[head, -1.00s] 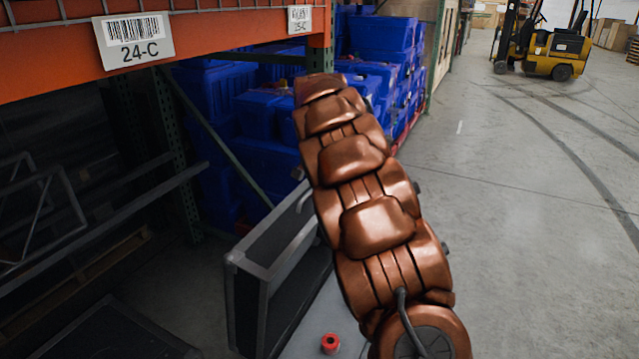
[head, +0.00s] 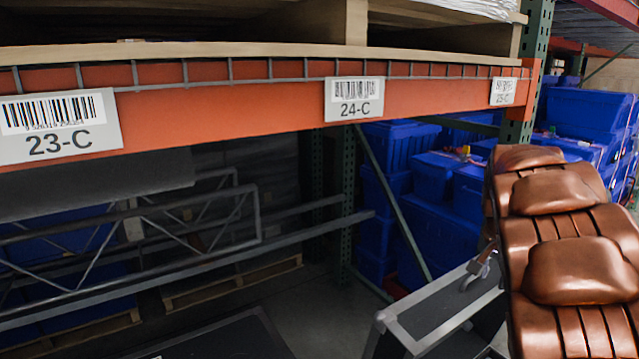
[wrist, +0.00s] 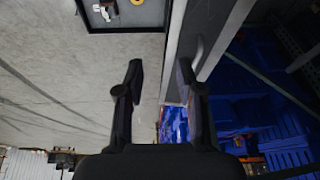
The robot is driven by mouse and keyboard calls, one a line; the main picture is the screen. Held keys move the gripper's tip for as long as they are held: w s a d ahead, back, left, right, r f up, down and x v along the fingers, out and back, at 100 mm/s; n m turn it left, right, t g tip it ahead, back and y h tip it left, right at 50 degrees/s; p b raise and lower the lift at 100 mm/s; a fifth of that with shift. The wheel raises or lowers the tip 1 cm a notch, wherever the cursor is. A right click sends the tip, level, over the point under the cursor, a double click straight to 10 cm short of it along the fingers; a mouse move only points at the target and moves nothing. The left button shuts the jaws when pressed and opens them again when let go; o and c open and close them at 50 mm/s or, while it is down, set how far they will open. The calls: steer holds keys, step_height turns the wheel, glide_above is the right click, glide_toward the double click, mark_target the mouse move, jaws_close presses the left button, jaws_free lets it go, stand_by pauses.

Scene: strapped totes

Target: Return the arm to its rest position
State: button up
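My gripper (wrist: 158,85) shows in the wrist view with its two dark fingers spread apart. Nothing is between the fingers; grey floor and a grey frame edge lie behind them. Blue totes (head: 432,178) are stacked behind the rack at the right of the head view. They also show at the right of the wrist view (wrist: 255,90).
An orange rack beam (head: 230,112) with labels 23-C, 24-C and 25-C crosses the head view. A dark tray (wrist: 150,22) with small items lies at the top of the wrist view. Open floor (wrist: 60,70) lies left.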

steer(key=s+a+f+n+g, duration=0.1)
steer(key=s+a, duration=0.5)
steer(key=s, duration=0.7)
steer(key=s+a+f+n+g+y, duration=0.1)
steer(key=s+a+f+n, duration=0.3)
steer(key=s, duration=0.8)
steer(key=s+a+f+n+g+y, duration=0.1)
steer(key=s+a+n, duration=0.4)
steer(key=s+a, duration=0.5)
steer(key=s+f+g, duration=0.1)
steer(key=s+f, duration=0.1)
steer(key=s, duration=0.1)
steer(key=shift+s+a+f+n+g, duration=0.15)
steer(key=shift+s+f+n+g, duration=0.05)
steer(key=shift+s+n+g, duration=0.15)
